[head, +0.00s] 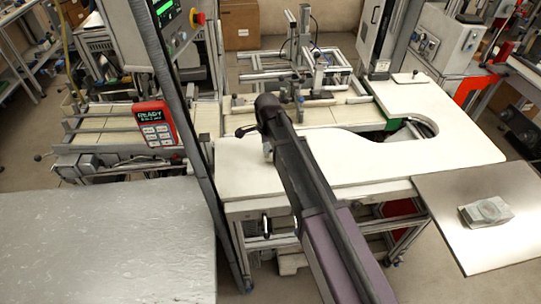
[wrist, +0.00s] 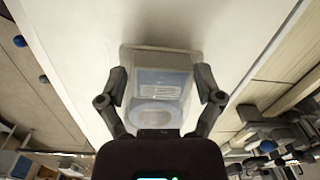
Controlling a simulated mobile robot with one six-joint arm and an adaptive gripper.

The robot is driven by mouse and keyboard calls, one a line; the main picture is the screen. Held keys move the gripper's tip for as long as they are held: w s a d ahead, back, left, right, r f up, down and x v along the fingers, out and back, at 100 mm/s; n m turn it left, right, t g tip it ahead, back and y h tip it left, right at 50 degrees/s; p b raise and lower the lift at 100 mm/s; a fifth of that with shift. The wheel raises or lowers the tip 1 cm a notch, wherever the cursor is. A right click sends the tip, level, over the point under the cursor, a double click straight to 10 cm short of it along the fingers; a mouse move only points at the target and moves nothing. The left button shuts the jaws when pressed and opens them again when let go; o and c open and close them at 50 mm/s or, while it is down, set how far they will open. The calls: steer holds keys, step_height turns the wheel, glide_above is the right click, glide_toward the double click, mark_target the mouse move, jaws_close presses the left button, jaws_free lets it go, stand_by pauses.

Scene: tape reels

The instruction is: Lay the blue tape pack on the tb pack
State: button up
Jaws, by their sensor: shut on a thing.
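In the wrist view my gripper (wrist: 161,84) is shut on the blue tape pack (wrist: 160,78), a pale pack with a bluish label and a round reel shape. One finger lies on each side of it. A wider greyish edge shows at the pack's far end, and I cannot tell whether it belongs to the same pack or to one beneath. A white surface lies behind it. In the head view my arm hides most of the gripper and the held pack. Another pale pack with a round reel (head: 487,211) lies on the grey board at the right; its label cannot be read.
The white worktop (head: 460,140) is largely bare, with a curved cutout at its right. A frame fixture (head: 300,75) stands behind it. A red keypad box (head: 155,124) is at the left. The grey table (head: 100,240) at front left is empty. The grey board (head: 500,250) has free room around its pack.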

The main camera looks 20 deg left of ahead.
steer(key=shift+f+b, duration=1.2)
steer(key=shift+f, duration=0.35)
steer(key=o, duration=1)
steer(key=shift+f, duration=0.1)
steer(key=r+p, duration=1.2)
steer(key=shift+s+d+r, duration=0.15)
steer(key=shift+s+d, duration=0.05)
